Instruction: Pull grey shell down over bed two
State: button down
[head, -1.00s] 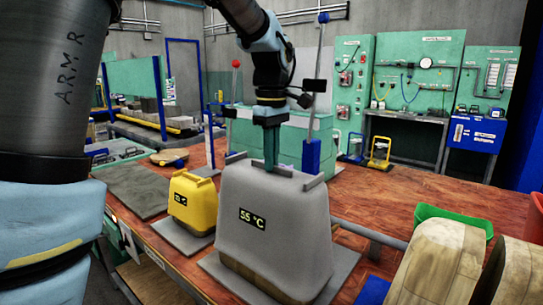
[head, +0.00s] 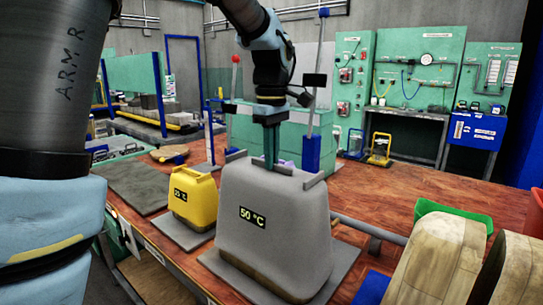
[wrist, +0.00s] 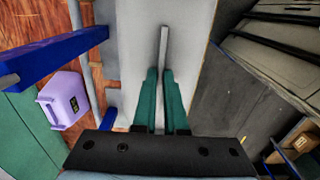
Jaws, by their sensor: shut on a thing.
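The grey shell (head: 285,215) stands upright over a tan form (head: 250,276), whose lower edge shows beneath it in the head view. Its label reads 50 °C. My gripper (head: 270,165) is above it, shut on the raised rib on its top. In the wrist view my gripper (wrist: 159,72) has both green fingers closed about the thin grey rib (wrist: 164,45). The form rests on a grey base plate (head: 345,262). Which bed is bed two cannot be read from the frames.
A smaller yellow shell (head: 193,200) stands close on the left. A lilac shell (wrist: 62,100) lies beyond blue bars (wrist: 50,55). A post (head: 313,120) rises behind; bench is clear toward the back right.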

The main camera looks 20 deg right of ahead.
jog(key=shift+f, duration=0.15)
jog(key=c, duration=0.9)
grip_release()
notch_tip(320, 180, up, 11)
jog(key=shift+f+b, duration=0.1)
jog(key=shift+b, duration=0.7)
